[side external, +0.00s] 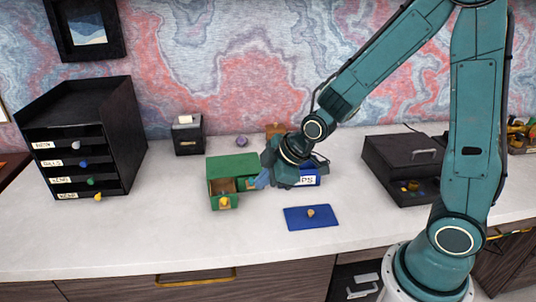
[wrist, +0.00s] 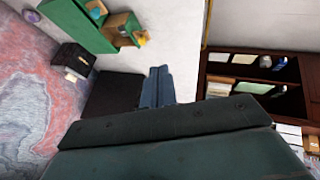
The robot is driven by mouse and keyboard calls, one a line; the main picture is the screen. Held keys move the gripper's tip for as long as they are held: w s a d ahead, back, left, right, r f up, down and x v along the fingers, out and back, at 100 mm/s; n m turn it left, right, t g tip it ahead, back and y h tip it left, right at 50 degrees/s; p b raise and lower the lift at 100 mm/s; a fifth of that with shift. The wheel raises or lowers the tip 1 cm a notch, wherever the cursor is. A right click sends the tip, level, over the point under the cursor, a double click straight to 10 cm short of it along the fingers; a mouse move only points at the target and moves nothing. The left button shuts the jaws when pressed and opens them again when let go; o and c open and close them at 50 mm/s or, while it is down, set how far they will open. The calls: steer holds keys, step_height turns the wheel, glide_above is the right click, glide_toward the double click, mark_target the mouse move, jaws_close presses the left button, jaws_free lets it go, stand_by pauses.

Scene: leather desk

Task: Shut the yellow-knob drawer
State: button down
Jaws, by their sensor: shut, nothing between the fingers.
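A small green cabinet (side external: 235,166) stands on the white desk. Its yellow-knob drawer (side external: 217,203) sticks out of the left part of the front, with the yellow knob (side external: 225,202) facing the desk's front edge. In the wrist view the green cabinet (wrist: 80,20) is at the top, with the yellow knob (wrist: 142,38) on its projecting drawer. My gripper (side external: 262,182) is shut and empty. It is just right of the cabinet's front in the side view, apart from the yellow knob. The shut fingers (wrist: 158,75) also show in the wrist view.
A blue labelled box (side external: 308,180) stands close behind my gripper. A flat blue panel with a knob (side external: 300,222) lies in front. A black drawer stack (side external: 120,125) is at left, a dark box (side external: 400,160) at right.

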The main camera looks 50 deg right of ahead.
steer(key=f, duration=0.1)
steer(key=w+f+n, duration=0.1)
steer(key=f, duration=0.1)
steer(key=w+f+n, duration=0.1)
steer(key=f, duration=0.1)
steer(key=shift+w+a+f, duration=0.1)
steer(key=shift+a+f, duration=0.05)
steer(key=shift+a, duration=0.2)
steer(key=shift+w+f, duration=0.15)
steer(key=x, duration=0.9)
steer(key=shift+w+a+f, duration=0.1)
steer(key=shift+w+f, duration=0.1)
steer(key=shift+w, duration=0.2)
steer(key=shift+w+d+r, duration=0.1)
steer(key=shift+w+d, duration=0.15)
steer(key=shift+w, duration=0.2)
steer(key=shift+w+d, duration=0.25)
steer(key=shift+w, duration=0.25)
steer(key=shift+w+d, duration=0.35)
steer(key=shift+w, duration=0.4)
